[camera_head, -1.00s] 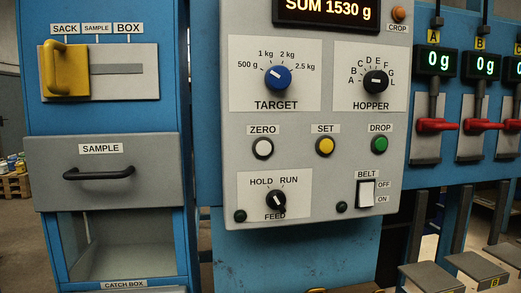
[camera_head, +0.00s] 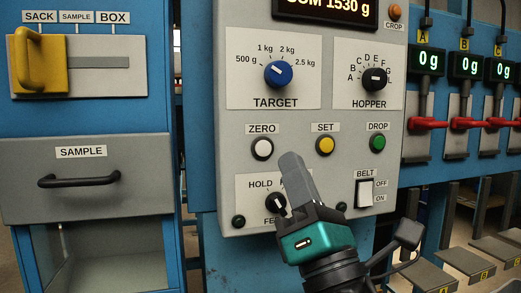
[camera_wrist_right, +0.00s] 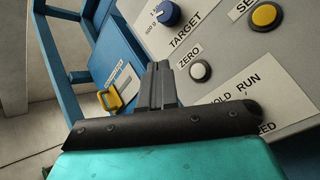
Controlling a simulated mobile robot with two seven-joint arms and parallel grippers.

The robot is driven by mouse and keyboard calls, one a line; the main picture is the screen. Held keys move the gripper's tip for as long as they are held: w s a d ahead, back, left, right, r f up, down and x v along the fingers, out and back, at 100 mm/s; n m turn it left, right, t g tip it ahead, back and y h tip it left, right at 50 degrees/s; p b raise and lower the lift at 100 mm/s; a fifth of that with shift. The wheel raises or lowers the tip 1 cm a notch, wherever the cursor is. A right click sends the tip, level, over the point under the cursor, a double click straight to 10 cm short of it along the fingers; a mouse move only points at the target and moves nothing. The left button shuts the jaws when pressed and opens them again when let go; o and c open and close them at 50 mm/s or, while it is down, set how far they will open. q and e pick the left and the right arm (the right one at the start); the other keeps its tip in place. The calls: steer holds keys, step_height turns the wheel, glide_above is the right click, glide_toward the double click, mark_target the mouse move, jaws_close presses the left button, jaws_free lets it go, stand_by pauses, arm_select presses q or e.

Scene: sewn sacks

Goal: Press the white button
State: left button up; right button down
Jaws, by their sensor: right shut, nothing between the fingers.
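The white button (camera_head: 262,148) sits under the ZERO label on the grey control panel (camera_head: 230,120), left of the yellow SET button (camera_head: 325,145). My right gripper (camera_head: 291,160) is shut and empty. In the head view its fingertips are just right of and slightly below the white button, over the panel. In the right wrist view the white button (camera_wrist_right: 201,71) lies to the right of the shut fingers (camera_wrist_right: 158,70). I see no contact, and the exact gap to the panel cannot be told. My left gripper is not in view.
The green DROP button (camera_head: 377,142), the blue TARGET knob (camera_head: 278,74) and the BELT switch (camera_head: 365,193) are on the same panel. My right gripper partly covers the HOLD/RUN knob (camera_head: 276,203) plate. A drawer (camera_head: 85,178) is at left, red levers (camera_head: 427,123) at right.

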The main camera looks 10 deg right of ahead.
mark_target(263, 148)
steer(key=shift+s+r, duration=0.15)
arm_select(q)
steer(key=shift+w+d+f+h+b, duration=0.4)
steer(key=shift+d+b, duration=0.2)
steer(key=shift+b, duration=0.6)
arm_select(e)
steer(key=w, duration=0.9)
steer(key=shift+a, duration=0.15)
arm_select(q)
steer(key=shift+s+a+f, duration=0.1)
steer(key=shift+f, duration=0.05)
arm_select(e)
steer(key=shift+w, duration=0.1)
stand_by(0.8)
steer(key=shift+w, duration=0.3)
